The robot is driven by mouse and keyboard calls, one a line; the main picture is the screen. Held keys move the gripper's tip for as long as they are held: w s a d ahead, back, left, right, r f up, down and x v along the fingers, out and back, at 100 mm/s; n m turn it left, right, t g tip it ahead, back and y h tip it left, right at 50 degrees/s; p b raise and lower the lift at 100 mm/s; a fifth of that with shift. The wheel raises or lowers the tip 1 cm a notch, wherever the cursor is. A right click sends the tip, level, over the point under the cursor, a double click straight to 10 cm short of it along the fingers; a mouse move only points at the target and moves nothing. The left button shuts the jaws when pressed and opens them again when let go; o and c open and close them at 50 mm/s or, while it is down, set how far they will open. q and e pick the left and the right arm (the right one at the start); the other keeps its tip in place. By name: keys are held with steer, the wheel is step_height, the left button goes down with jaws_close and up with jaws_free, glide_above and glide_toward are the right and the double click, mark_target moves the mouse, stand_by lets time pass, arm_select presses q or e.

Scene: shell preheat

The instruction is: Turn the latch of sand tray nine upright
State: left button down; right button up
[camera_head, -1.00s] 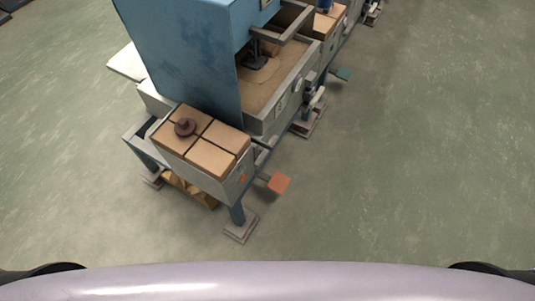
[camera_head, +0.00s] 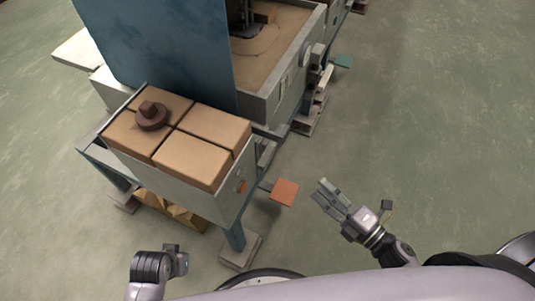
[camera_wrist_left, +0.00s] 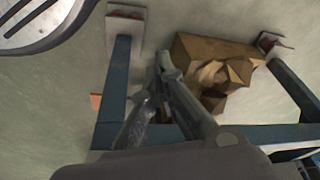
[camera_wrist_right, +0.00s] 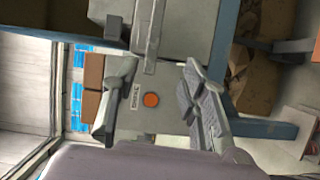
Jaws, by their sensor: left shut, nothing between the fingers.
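No tray number is readable, so I cannot tell which part is sand tray nine or its latch. A grey tray with sand (camera_head: 268,50) stands behind the nearer grey box (camera_head: 190,190) in the head view. An orange paddle (camera_head: 285,192) sticks out beside the box's end. My right gripper (camera_head: 325,190) is open and empty, to the right of the paddle and apart from it. In the right wrist view, a grey face with a small unreadable label (camera_wrist_right: 135,97) and an orange round button (camera_wrist_right: 151,100) shows between the fingers. My left gripper (camera_wrist_left: 163,62) is shut and empty, low near the stand.
Tan blocks and a brown knob (camera_head: 151,116) top the nearer box. A blue housing (camera_head: 165,50) rises behind it. Blue legs stand on grey feet (camera_head: 240,250), with a brown crumpled pile (camera_wrist_left: 215,75) beneath. A teal paddle (camera_head: 341,61) juts out farther back. The right floor is clear.

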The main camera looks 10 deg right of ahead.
mark_target(270, 145)
arm_select(q)
steer(key=shift+w+r, duration=0.25)
steer(key=shift+r, duration=0.5)
arm_select(e)
steer(key=w+a+n, duration=0.1)
steer(key=w+a, duration=0.9)
steer(key=w, duration=0.4)
steer(key=shift+w+r+y, duration=0.25)
steer(key=shift+r+y, duration=0.05)
steer(key=shift+a, duration=0.1)
steer(key=shift+c, duration=0.2)
arm_select(q)
steer(key=shift+s+a+f, duration=0.1)
steer(key=shift+s+f, duration=0.05)
steer(key=shift+f, duration=0.05)
arm_select(e)
jaws_close()
